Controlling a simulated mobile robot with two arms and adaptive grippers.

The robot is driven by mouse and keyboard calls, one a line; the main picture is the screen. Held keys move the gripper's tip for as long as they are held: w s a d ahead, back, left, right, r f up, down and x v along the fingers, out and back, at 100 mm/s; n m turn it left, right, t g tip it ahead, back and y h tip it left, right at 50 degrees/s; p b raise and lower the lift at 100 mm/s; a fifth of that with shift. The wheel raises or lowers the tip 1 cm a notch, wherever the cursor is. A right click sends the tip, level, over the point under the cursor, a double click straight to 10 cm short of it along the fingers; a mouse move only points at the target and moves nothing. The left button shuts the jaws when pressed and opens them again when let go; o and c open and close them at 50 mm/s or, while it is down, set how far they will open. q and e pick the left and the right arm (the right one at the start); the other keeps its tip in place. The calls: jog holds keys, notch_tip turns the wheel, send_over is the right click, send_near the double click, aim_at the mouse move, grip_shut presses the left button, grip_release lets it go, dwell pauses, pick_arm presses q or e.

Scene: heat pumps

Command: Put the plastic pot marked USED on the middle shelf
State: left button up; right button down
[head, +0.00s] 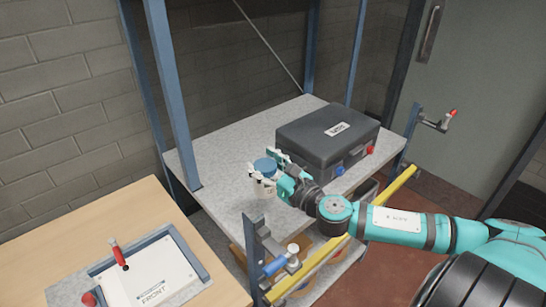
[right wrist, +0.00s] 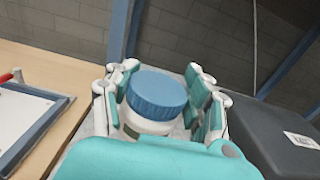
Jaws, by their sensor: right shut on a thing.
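A white plastic pot with a blue lid (head: 265,167) is at the grey shelf (head: 228,140) of a blue-posted rack, near its front left part. My right gripper (head: 268,174) is shut on the pot, reaching in from the right. In the right wrist view the pot's blue lid (right wrist: 157,90) stands upright between the fingers. No marking on the pot can be read, and the fingers hide part of its sides. I cannot tell whether its base touches the shelf. My left gripper is not in view.
A dark case (head: 325,140) with a label lies on the same shelf, right of the pot. A blue rack post (head: 172,95) rises at the left. A wooden table (head: 100,225) with a framed FRONT panel (head: 150,275) is at lower left. A yellow rail (head: 330,253) runs along the front.

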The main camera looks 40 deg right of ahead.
aim_at(274, 190)
jog(key=f, duration=0.4)
jog(key=f+b, duration=0.1)
jog(key=f, duration=0.1)
jog(key=shift+s+d+f, duration=0.15)
jog(key=shift+s+d, duration=0.05)
jog(key=shift+s, duration=0.2)
notch_tip(274, 190, down, 2)
jog(key=shift+f+b, duration=0.25)
jog(key=shift+b, duration=0.25)
jog(key=shift+f, duration=0.35)
jog(key=c, duration=0.8)
grip_release()
jog(key=shift+c, duration=0.2)
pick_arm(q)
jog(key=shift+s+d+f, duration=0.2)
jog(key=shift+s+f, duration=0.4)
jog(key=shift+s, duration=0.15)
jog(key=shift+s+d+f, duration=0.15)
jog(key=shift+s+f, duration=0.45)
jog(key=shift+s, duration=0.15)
pick_arm(e)
jog(key=o, duration=0.4)
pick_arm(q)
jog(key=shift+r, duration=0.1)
pick_arm(e)
jog(key=shift+r, duration=0.2)
